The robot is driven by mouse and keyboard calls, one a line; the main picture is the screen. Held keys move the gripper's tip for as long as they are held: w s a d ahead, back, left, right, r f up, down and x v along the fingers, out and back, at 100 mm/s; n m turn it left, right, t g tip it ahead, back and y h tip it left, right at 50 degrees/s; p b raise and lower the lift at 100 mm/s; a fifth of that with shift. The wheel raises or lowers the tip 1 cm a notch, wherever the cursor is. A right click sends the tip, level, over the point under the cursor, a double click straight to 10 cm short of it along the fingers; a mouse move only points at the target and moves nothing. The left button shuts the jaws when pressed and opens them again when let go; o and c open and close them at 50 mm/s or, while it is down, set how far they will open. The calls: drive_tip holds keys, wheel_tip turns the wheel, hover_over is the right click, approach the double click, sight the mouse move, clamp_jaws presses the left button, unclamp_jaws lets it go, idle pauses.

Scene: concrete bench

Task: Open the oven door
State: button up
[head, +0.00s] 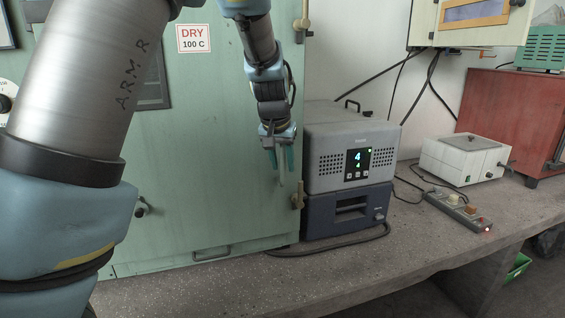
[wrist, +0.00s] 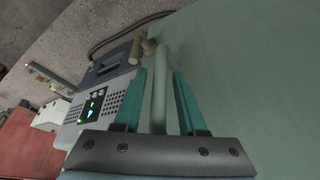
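The oven is a pale green cabinet (head: 215,195) at the left and middle of the head view, with a "DRY 100 C" sign on its door. A pale green handle bar stands upright near the door's right edge; in the wrist view the handle bar (wrist: 159,95) runs between my fingers. My gripper (head: 281,160) is in front of the door's right side, fingers pointing down in the picture. It is open, with a teal finger on each side of the bar and visible gaps between. The door looks shut. My gripper partly hides the bar in the head view.
A grey instrument (head: 337,151) on a dark blue unit (head: 348,211) stands close right of the oven. Brass latch pieces (head: 298,195) sit at the door's right edge. A white box (head: 464,159) and power strip (head: 459,210) are farther right. The front bench (head: 330,275) is clear.

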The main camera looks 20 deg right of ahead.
clamp_jaws()
idle(1.1)
